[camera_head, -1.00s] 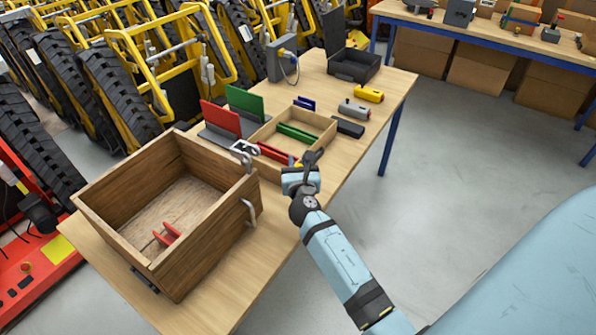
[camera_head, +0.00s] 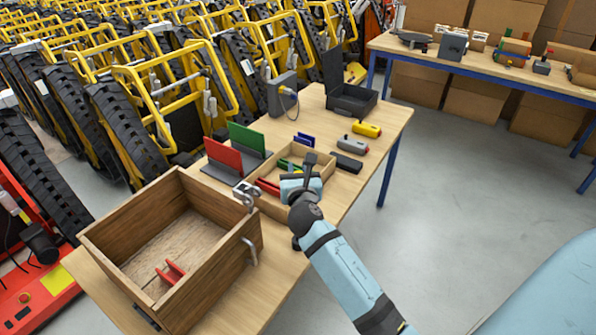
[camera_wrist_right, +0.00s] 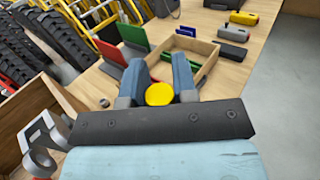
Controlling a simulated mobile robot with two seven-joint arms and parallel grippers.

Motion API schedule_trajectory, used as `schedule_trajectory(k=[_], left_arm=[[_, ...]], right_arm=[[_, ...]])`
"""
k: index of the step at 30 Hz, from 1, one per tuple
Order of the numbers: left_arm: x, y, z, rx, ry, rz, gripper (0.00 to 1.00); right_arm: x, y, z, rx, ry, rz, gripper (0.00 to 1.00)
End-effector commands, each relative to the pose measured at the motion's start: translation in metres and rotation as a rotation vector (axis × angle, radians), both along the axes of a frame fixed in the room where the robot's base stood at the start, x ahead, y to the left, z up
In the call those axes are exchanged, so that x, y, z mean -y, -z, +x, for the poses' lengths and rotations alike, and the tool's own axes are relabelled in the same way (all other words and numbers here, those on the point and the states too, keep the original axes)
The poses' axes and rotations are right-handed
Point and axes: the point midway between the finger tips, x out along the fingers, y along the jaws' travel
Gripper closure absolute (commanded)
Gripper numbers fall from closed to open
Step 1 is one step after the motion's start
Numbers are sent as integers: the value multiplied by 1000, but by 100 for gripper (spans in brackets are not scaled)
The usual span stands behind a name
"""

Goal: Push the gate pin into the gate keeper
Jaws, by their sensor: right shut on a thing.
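My right gripper (camera_head: 309,163) is over the front right part of the small wooden tray, apart from the wooden crate. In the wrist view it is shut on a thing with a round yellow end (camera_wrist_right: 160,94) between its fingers. I cannot tell whether this is the gate pin; the rest of it is hidden. My left gripper is not in view.
The open wooden crate (camera_head: 115,228) holds a red part (camera_head: 172,272). The tray (camera_head: 321,172) holds red and green parts. Red (camera_head: 222,156) and green (camera_head: 246,138) plates stand behind it. Yellow (camera_head: 366,129) and grey (camera_head: 353,144) blocks lie right. Floor right of the table is clear.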

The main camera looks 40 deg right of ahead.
Motion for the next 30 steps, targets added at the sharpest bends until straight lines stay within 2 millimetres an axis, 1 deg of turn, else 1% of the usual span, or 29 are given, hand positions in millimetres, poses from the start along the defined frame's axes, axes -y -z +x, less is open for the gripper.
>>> schedule_trajectory(k=[5, 8, 11, 15, 17, 19, 22, 26, 28, 30], left_arm=[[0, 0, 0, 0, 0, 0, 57], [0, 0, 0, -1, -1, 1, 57], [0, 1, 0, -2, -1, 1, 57], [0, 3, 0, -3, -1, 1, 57], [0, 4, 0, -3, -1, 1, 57], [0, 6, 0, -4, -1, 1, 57], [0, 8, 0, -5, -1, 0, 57], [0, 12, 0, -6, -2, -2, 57], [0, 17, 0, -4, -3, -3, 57], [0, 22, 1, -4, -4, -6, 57]], right_arm=[[-3, 0, -3, -1, -13, -13, 98], [-14, 0, -13, -8, -63, -62, 98], [-38, 2, -33, -14, -161, -160, 98], [-83, 6, -69, 4, -327, -349, 98], [-100, 8, -82, 22, -382, -433, 98], [-114, 9, -90, 39, -421, -511, 98], [-126, 10, -96, 59, -452, -604, 98], [-143, 12, -97, 89, -482, -735, 98], [-158, 14, -94, 114, -496, -852, 98], [-175, 14, -86, 137, -494, -967, 98]])
